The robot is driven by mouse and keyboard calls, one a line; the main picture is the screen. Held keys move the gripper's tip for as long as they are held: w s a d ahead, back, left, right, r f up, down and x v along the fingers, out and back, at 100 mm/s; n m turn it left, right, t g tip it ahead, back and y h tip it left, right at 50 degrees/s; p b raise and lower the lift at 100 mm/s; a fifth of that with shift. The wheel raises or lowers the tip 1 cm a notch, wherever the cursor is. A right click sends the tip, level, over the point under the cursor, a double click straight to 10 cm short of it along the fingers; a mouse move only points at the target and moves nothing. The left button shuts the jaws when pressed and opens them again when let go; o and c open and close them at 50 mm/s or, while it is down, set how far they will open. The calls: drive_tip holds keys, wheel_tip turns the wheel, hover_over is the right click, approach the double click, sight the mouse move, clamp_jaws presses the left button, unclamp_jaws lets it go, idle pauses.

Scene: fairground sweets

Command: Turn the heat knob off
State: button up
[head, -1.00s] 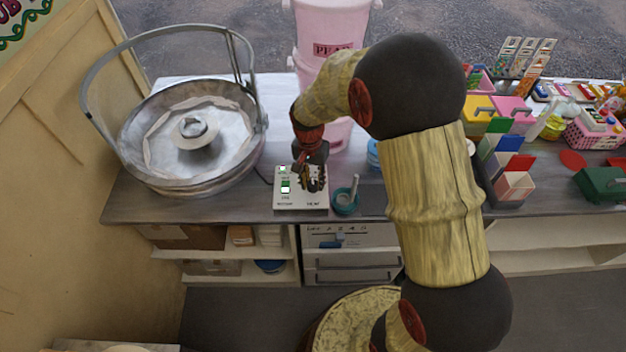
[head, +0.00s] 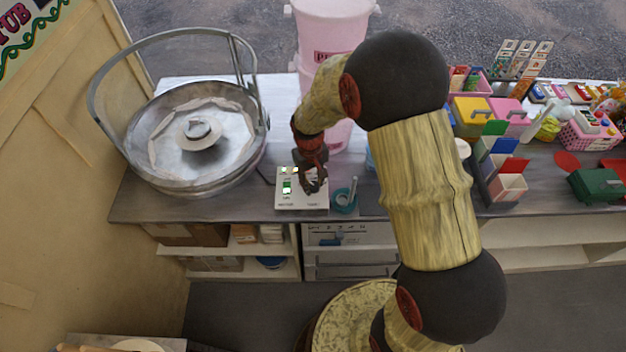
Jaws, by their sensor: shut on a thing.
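The white control panel (head: 289,205) lies on the counter, right of the big metal candy floss bowl (head: 165,165). A green-lit switch (head: 287,187) shows on its left half. My gripper (head: 313,187) points down over the panel's right half, its fingers low against the panel. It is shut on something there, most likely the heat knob. The knob itself is hidden by the fingers, so its setting cannot be read.
A small teal cup (head: 342,203) with a stick in it stands just right of the panel. A pink tub (head: 330,30) stands behind my gripper. Colourful boxes (head: 508,183) and a green case (head: 597,184) fill the counter's right side.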

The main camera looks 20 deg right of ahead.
sight(311, 185)
drive_tip(key=shift+n, duration=0.8)
drive_tip(key=shift+p, duration=0.3)
drive_tip(key=o, duration=1)
drive_tip(key=shift+o, duration=0.8)
wheel_tip(311, 185, up, 12)
drive_tip(key=shift+a, duration=0.3)
drive_tip(key=shift+s, duration=0.1)
